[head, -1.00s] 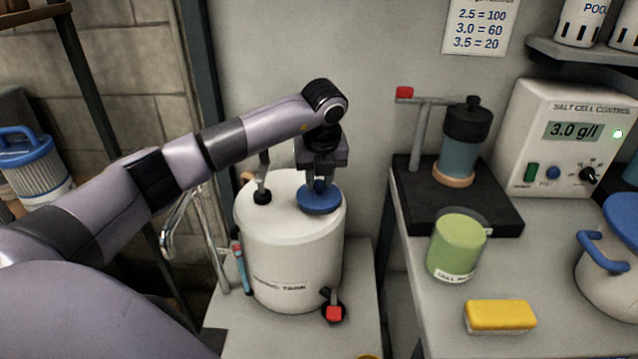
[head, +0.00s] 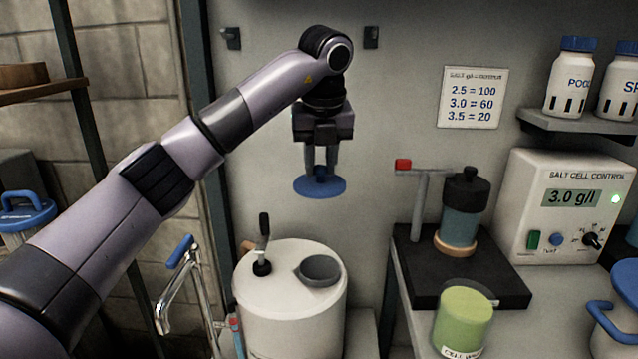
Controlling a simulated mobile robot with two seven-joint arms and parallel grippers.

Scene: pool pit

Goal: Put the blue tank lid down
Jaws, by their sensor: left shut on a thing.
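The blue tank lid (head: 319,187) is a round disc with a small knob on top. My left gripper (head: 320,168) is shut on its knob and holds it level in the air, above the white tank (head: 290,310). The tank's round grey opening (head: 320,270) is uncovered, below the lid and apart from it. A black lever (head: 263,250) stands on the tank top, left of the opening. The tank's lower part is cut off by the picture's edge. My right gripper is not in view.
Right of the tank, a counter bears a black base with a dark cylinder (head: 459,215) and a red-handled post, a green container (head: 463,320) and the salt cell control box (head: 565,205). A chrome tap (head: 180,290) stands left of the tank.

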